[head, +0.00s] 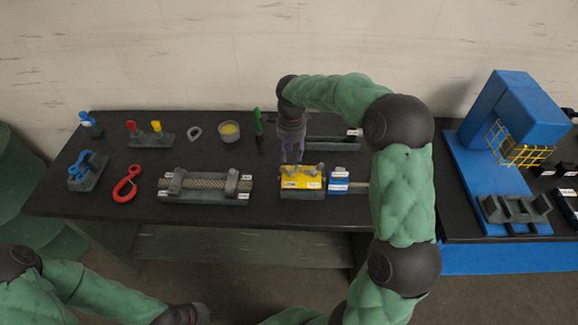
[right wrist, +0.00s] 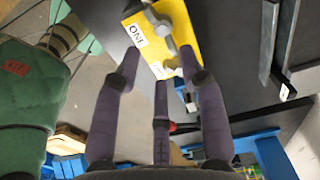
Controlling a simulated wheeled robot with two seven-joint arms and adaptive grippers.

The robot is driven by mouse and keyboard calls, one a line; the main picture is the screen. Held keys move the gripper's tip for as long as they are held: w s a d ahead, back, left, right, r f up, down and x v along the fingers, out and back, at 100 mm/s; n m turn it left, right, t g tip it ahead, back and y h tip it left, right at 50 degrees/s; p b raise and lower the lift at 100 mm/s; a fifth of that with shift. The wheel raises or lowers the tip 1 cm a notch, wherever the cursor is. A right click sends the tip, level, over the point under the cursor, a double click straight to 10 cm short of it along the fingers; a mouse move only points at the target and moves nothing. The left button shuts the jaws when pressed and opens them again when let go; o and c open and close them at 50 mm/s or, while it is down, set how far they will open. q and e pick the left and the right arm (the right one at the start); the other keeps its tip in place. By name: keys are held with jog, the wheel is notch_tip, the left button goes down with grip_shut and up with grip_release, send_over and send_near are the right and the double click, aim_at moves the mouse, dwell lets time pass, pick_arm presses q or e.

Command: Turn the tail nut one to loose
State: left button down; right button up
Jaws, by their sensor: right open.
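A yellow block (head: 292,182) with white labels sits at the front middle of the dark table. Small fittings stand on its top. In the right wrist view the yellow block (right wrist: 207,22) carries a grey metal fitting (right wrist: 161,27), which may be the tail nut; one label seems to read "ONE". My right gripper (head: 292,158) points down just behind and above the block. In the wrist view its purple fingers are spread, empty, with tips near the fitting; contact cannot be told. My left gripper (head: 188,314) is low at the bottom left, away from the table, its fingers unclear.
A blue labelled block (head: 338,182) stands right beside the yellow one. A rope fixture (head: 205,184), a red hook (head: 127,184) and a yellow-filled cup (head: 229,130) lie to the left. A blue frame (head: 515,115) with yellow mesh stands on the right table.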

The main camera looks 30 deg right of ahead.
aim_at(291, 167)
notch_tip(291, 167, down, 9)
jog(key=shift+w+r+b, duration=0.1)
jog(key=shift+r+b, duration=0.05)
jog(key=shift+b, duration=0.35)
grip_shut()
